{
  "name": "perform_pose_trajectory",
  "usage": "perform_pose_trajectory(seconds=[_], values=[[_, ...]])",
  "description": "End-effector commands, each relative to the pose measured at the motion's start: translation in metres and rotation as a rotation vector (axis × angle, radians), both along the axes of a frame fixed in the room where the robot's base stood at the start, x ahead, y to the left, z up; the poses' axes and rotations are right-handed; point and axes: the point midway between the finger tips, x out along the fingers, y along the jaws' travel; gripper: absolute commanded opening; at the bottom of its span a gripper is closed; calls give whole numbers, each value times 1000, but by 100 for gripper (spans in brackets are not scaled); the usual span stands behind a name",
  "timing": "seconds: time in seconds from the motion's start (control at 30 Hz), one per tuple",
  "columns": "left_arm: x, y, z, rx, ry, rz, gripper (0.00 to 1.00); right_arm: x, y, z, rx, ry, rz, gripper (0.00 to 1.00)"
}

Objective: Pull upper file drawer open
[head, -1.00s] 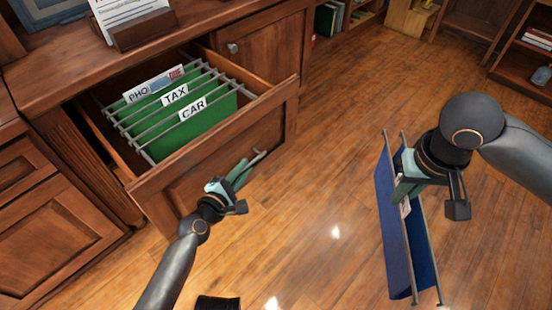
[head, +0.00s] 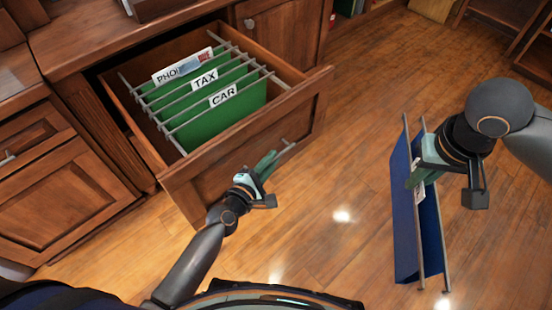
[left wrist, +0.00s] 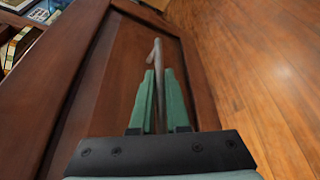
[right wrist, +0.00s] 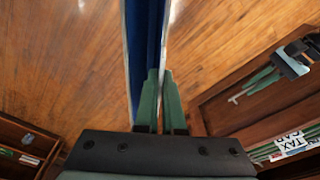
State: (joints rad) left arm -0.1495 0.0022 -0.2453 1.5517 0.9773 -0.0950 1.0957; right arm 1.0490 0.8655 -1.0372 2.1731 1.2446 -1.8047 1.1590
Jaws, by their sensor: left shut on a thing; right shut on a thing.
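The upper file drawer (head: 245,142) stands pulled out of the wood cabinet. Green hanging folders with tabs PHO, TAX and CAR (head: 212,115) hang on metal rods inside it. My left gripper (head: 268,165) is at the drawer front, shut on the metal bar handle (head: 288,148). In the left wrist view the handle (left wrist: 158,60) runs between the fingers. My right gripper (head: 415,176) is shut on a blue hanging folder (head: 404,220) and holds it in the air right of the drawer, apart from it. The blue folder also shows in the right wrist view (right wrist: 146,35).
A closed cabinet door with a round knob (head: 249,23) is right of the drawer. Closed drawers (head: 40,195) are at left. Shelves (head: 530,50) stand at the far right. The wood floor (head: 345,190) between drawer and blue folder is clear.

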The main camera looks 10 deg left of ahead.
Motion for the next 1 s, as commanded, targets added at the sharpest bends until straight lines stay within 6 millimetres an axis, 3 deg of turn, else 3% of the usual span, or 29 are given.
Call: perform_pose_trajectory(seconds=[0.1, 0.13, 0.4, 0.73, 1.0], values=[[0, 0, 0, 0, 1, -1, 0, 0, 0, 0, 0, -1, 0, 0], [0, 0, 0, 0, 1, -1, 16, 0, 0, 0, 0, -1, 0, 0], [0, 0, 0, -1, 0, 0, 44, 0, 0, 0, 0, -1, 0, 0], [-6, 2, 1, 0, 2, 1, 44, 0, 0, 2, 0, -1, 0, 0], [-52, 18, 12, 2, 3, -1, 44, 0, 0, 12, 0, -1, 0, 0]])
